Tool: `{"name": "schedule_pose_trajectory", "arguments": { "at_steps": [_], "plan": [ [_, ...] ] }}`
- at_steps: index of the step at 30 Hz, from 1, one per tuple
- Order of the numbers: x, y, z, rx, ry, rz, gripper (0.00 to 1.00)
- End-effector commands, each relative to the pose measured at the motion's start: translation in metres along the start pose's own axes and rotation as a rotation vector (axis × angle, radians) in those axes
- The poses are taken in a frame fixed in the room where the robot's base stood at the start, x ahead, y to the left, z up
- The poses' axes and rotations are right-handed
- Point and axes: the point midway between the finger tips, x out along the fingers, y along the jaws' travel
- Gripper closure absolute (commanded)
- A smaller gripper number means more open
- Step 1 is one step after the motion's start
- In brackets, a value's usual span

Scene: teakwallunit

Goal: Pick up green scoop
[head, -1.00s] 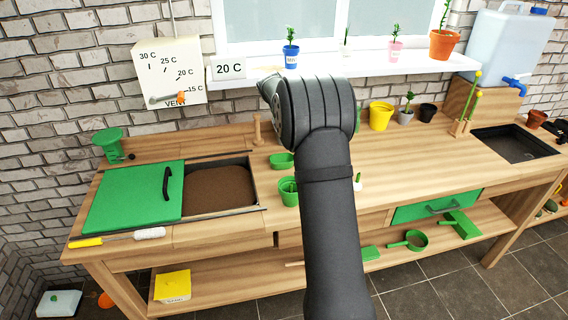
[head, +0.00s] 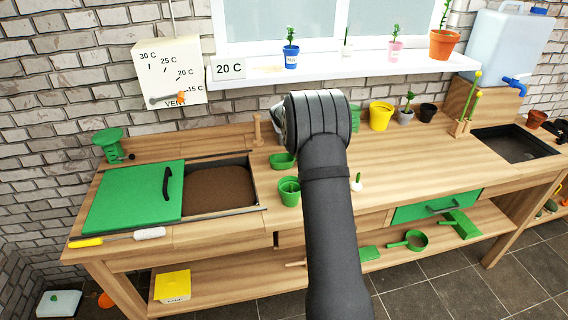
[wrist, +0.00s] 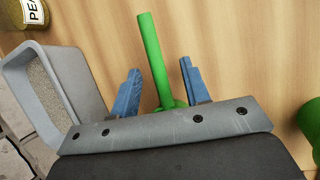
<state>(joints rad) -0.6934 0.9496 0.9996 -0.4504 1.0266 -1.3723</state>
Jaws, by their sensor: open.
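A green handle, which looks like that of the green scoop (wrist: 150,45), stands out in the wrist view over a wooden surface. Its lower end widens and is partly hidden behind my gripper's grey mount. My gripper (wrist: 160,66) is open, with one blue finger on each side of the handle. I see gaps between the handle and both fingers. In the head view my arm hides the fingers and this scoop.
A green rounded thing (wrist: 309,122) lies at the right edge of the wrist view, and a labelled container (wrist: 32,14) at the top left. On the bench are a green pot (head: 289,191), a shallow green dish (head: 282,160) and a yellow pot (head: 380,116).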

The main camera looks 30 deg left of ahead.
Motion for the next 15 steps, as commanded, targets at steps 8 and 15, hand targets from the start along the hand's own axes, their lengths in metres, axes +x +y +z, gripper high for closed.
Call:
{"name": "schedule_pose_trajectory", "arguments": {
  "at_steps": [8, 15],
  "plan": [
    [-0.0003, 0.0000, -0.0001, 0.000, 0.000, 0.000, 1.00],
    [-0.0008, 0.0002, 0.0000, 0.000, 0.000, 0.000, 1.00]
  ]
}}
